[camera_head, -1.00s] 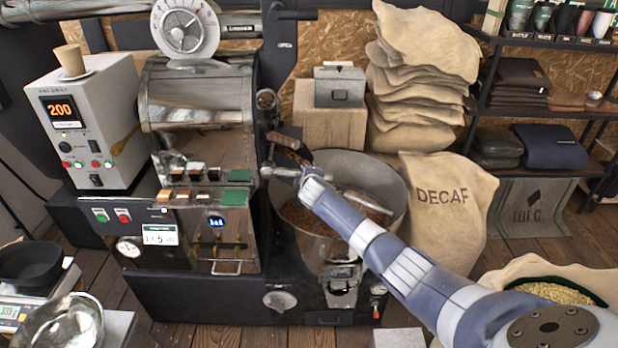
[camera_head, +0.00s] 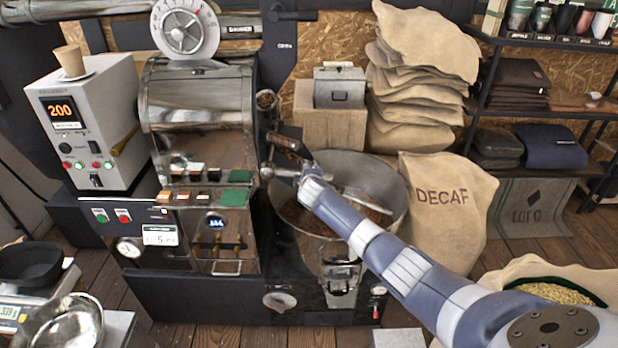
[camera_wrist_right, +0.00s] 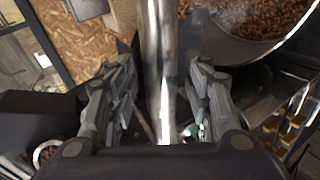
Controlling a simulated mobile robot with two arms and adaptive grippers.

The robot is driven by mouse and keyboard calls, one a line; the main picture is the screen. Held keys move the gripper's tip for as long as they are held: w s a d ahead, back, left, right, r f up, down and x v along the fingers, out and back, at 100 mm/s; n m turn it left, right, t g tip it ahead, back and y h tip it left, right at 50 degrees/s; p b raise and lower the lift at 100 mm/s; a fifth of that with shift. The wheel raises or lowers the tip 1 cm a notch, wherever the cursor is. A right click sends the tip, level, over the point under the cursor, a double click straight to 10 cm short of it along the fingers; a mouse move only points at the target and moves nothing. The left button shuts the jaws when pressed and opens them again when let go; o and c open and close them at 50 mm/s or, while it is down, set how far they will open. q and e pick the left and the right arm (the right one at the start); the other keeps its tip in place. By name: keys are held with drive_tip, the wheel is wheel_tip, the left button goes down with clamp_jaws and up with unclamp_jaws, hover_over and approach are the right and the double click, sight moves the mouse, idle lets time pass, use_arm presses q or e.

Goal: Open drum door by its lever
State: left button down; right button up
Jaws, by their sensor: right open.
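The roaster's metal drum housing (camera_head: 195,100) stands left of centre in the head view. Its dark front plate (camera_head: 258,125) faces right and shows nearly edge-on, so I cannot make out the door clearly. My right gripper (camera_head: 277,171) is at the lower part of this front, above the cooling bowl's left rim. In the right wrist view my right gripper (camera_wrist_right: 160,105) is open. A shiny metal bar (camera_wrist_right: 158,60), probably the lever, runs between its fingers; I see no clear contact. My left gripper is not in view.
The round cooling bowl (camera_head: 395,172) with brown beans lies right of the roaster, under my right forearm. A DECAF sack (camera_head: 445,210) stands beside it. A dark part with a brown handle (camera_head: 290,145) sits just above my right gripper.

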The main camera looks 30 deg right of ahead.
drive_tip(key=v, duration=1.2)
idle(0.5)
drive_tip(key=s+a+f+m+g+y+b, duration=0.15)
drive_tip(key=s+f, duration=0.45)
drive_tip(key=f, duration=0.7)
drive_tip(key=s+a+f+m+g+y, duration=0.1)
drive_tip(key=s+a+f+g, duration=0.1)
drive_tip(key=s+f, duration=0.8)
drive_tip(key=s+a+f+m+g+y+b, duration=0.1)
drive_tip(key=s+f+g, duration=0.15)
drive_tip(key=f, duration=1.35)
drive_tip(key=s+a+f+m+g, duration=0.1)
drive_tip(key=s+a+f, duration=0.2)
drive_tip(key=s+f, duration=0.4)
drive_tip(key=s+a+f+m+g+y+b, duration=0.1)
drive_tip(key=s+a+f, duration=0.3)
drive_tip(key=s, duration=1.6)
drive_tip(key=s+a+f+m+g+y+b, duration=0.1)
drive_tip(key=s+a+f, duration=0.3)
drive_tip(key=s+f, duration=0.5)
drive_tip(key=s+m+g, duration=0.1)
drive_tip(key=s, duration=0.3)
drive_tip(key=shift+s+f+m, duration=0.3)
drive_tip(key=shift+f+m, duration=0.05)
